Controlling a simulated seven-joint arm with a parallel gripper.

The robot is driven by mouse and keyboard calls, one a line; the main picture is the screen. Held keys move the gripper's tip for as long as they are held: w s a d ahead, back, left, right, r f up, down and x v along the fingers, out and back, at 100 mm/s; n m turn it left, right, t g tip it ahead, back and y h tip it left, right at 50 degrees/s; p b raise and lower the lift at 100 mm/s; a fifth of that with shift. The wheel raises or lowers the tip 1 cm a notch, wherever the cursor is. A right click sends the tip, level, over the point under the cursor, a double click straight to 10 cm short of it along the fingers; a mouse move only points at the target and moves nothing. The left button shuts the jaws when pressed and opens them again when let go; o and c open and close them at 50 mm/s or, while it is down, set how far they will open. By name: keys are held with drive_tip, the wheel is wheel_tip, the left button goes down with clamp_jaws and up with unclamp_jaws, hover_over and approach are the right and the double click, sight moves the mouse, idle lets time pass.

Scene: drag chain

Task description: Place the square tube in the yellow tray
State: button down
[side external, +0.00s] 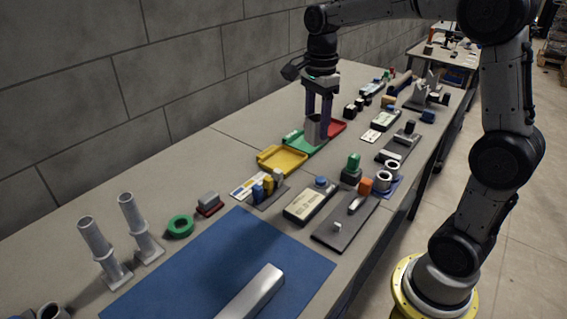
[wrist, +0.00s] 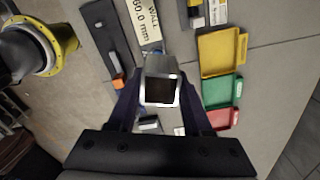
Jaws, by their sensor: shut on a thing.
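The square tube (side external: 312,131) is a short grey metal piece with a square hollow. My gripper (side external: 318,116) points down and is shut on it. In the wrist view the tube (wrist: 160,74) sits between both fingers of the gripper (wrist: 161,91), its dark open end facing the camera. The yellow tray (side external: 282,158) lies empty on the table, left of and nearer the side camera than the tube. In the wrist view the yellow tray (wrist: 220,52) is right of and above the tube, apart from it. The tube's height above the table is hard to tell.
A green tray (wrist: 221,90) and a red tray (wrist: 220,119) adjoin the yellow one in a row. Gauges, blocks and dark plates crowd the table's right side. A blue mat (side external: 190,275) with a long silver bar (side external: 254,292) lies in front. A wall (side external: 100,80) runs behind.

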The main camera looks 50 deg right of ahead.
wheel_tip(320, 180, down, 3)
drive_tip(key=w+d, duration=0.1)
drive_tip(key=d, duration=0.2)
hover_over(283, 162)
drive_tip(key=shift+m, duration=0.4)
drive_tip(key=f, duration=0.9)
drive_tip(key=shift+s+a+f, duration=0.1)
drive_tip(key=shift+s+f, duration=0.1)
drive_tip(key=shift+s, duration=0.05)
drive_tip(key=shift+w+f, duration=0.2)
drive_tip(key=shift+f, duration=1.55)
drive_tip(key=shift+f, duration=0.15)
drive_tip(key=shift+c, duration=1.6)
unclamp_jaws()
